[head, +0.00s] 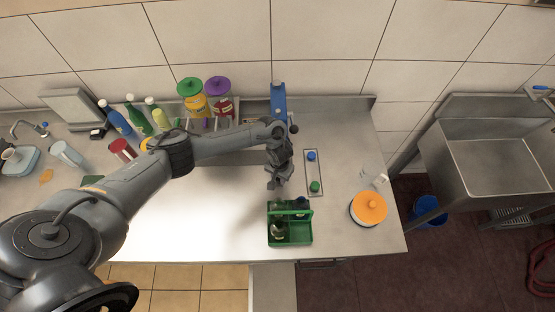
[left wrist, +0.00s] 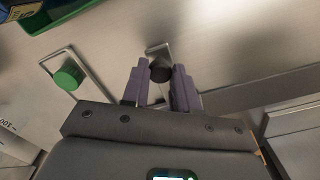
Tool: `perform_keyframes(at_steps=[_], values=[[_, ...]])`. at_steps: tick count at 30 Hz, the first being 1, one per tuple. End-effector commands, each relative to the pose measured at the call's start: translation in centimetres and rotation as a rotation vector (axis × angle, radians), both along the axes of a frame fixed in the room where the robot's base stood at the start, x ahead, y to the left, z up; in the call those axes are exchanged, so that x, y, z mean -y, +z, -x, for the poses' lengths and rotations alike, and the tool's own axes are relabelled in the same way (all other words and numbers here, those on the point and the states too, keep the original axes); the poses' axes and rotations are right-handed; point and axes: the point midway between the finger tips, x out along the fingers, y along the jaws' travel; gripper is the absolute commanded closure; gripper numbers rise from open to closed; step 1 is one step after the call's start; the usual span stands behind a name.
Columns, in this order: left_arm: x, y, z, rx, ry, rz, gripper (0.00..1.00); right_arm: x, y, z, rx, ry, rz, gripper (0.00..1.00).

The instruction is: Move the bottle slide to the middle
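A black slide knob (left wrist: 160,71) sits on a narrow slotted metal plate (left wrist: 155,50) in the left wrist view. I take it for the bottle slide. The two purple fingers of my left gripper (left wrist: 160,82) stand close on either side of the knob, with no clear gap, so it looks shut on it. In the head view my left gripper (head: 276,184) is low over the counter, and it hides the knob. My right gripper is in neither view.
Right of my gripper is a plate (head: 315,174) with a blue knob (head: 311,156) and a green knob (head: 314,187). A green caddy (head: 291,239) with bottles stands at the front. An orange-lidded container (head: 368,208) is at right. Bottles and jars line the back left.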

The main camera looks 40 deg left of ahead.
Motion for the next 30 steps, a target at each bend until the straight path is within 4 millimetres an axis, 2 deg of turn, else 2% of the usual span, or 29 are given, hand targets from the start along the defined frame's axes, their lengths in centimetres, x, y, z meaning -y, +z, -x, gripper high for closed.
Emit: perform_keyframes(at_steps=[1,3,11,30], values=[[0.0,0.0,0.0,0.000,0.000,0.000,0.84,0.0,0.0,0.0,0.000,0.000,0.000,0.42],[0.0,0.0,0.0,0.000,0.000,0.000,0.91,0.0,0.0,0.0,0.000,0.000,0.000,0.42],[-0.6,0.3,0.5,-0.001,0.000,-0.001,0.91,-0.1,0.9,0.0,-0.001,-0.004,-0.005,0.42],[-4.0,0.2,4.0,-0.002,0.001,0.000,0.91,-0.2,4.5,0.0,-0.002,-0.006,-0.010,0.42]])
